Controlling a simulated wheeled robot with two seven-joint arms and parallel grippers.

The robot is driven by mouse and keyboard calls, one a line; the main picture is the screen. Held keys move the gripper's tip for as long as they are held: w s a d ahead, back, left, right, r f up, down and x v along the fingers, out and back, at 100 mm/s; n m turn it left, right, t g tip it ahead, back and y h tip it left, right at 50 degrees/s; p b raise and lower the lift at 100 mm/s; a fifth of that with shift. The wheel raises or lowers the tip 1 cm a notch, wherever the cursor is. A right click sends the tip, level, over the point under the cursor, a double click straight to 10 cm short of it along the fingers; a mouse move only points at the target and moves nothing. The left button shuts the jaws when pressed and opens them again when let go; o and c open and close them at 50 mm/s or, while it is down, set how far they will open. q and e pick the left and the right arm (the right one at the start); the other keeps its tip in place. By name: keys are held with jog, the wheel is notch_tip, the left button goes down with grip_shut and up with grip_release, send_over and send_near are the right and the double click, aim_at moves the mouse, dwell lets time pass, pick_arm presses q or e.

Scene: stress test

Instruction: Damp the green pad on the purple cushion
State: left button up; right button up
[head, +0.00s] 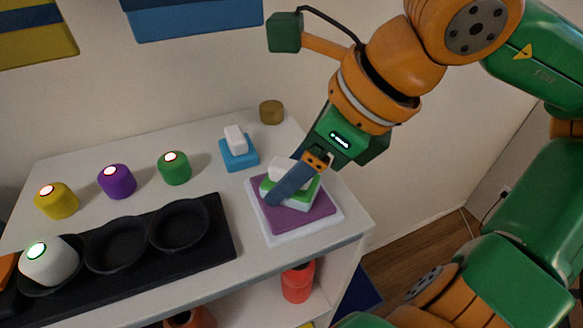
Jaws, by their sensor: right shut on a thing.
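The purple cushion (275,222) lies in a white tray (332,222) near the right end of the table. The green pad (305,196) with a white handle (278,171) on top is at the purple cushion. It looks to be resting on it, though a small gap cannot be ruled out. My right gripper (283,190) comes down from the upper right and is shut on the green pad's white handle. Its blue-grey finger hides part of the handle, pad and cushion. My left gripper is not in view.
A blue pad (241,155) with a white handle stands behind the cushion, near a brown cylinder (271,111). Yellow (56,201), purple (117,181) and green (174,168) stamp-like pieces stand left. A black tray (215,240) with round wells holds a white ball-like piece (49,262).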

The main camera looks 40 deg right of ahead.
aim_at(291, 164)
dwell(0.3)
notch_tip(291, 164, up, 7)
jog(key=p, duration=0.6)
jog(key=shift+r, duration=0.1)
notch_tip(291, 164, down, 8)
jog(key=b, duration=0.6)
jog(key=shift+b, duration=0.35)
jog(key=shift+r+p, duration=0.45)
jog(key=shift+c, duration=0.6)
jog(key=shift+r, duration=0.1)
